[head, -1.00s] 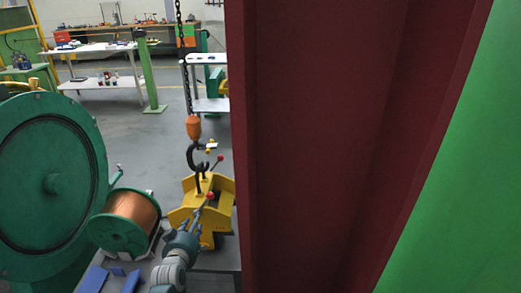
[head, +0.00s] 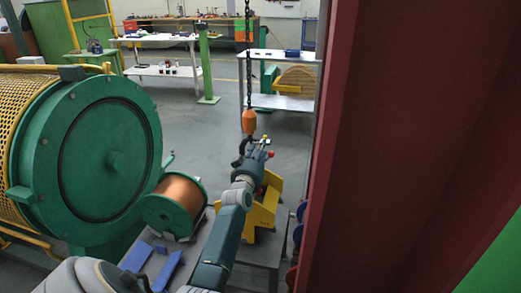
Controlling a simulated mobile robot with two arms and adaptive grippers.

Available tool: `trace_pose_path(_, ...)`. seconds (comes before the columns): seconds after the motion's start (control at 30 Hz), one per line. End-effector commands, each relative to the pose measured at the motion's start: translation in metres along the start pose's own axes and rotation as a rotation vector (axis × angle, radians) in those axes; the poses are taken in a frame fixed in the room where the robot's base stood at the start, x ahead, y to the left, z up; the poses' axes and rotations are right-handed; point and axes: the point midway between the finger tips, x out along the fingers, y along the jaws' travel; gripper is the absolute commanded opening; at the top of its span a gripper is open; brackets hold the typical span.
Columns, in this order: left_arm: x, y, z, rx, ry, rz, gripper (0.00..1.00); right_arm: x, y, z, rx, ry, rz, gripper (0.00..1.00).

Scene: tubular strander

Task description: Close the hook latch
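The dark crane hook (head: 239,152) hangs on a chain below an orange hook block (head: 249,122). My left arm reaches in from the bottom, and my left gripper (head: 261,152) is at the hook's right side, covering much of it. The latch cannot be made out clearly; small yellow and red parts show by the fingertips. Contact and finger opening cannot be told. A yellow lifting fixture (head: 262,214) stands below on a grey table, partly hidden by my arm. My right gripper is not in view.
A dark red column (head: 400,150) fills the right side, close to my arm. A copper wire spool (head: 182,193) and a large green drum (head: 105,150) stand on the left. Blue parts (head: 165,270) lie on the table. Open floor lies behind.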

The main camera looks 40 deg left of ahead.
Motion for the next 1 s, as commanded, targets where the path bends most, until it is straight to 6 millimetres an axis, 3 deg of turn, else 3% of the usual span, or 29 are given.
trace_pose_path(0.2, 0.014, 0.0, 0.0, 0.0, -0.001, 0.0, 0.32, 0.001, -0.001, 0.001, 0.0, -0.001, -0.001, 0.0)
trace_pose_path(0.5, 0.015, 0.0, 0.0, 0.0, -0.001, 0.0, 0.32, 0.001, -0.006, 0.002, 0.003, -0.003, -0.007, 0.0)
trace_pose_path(0.67, 0.015, 0.0, 0.001, 0.0, -0.001, -0.001, 0.01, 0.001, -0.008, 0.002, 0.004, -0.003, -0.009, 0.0)
trace_pose_path(1.0, 0.015, -0.001, 0.001, 0.002, -0.001, -0.001, 0.0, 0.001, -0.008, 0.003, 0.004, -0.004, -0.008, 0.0)
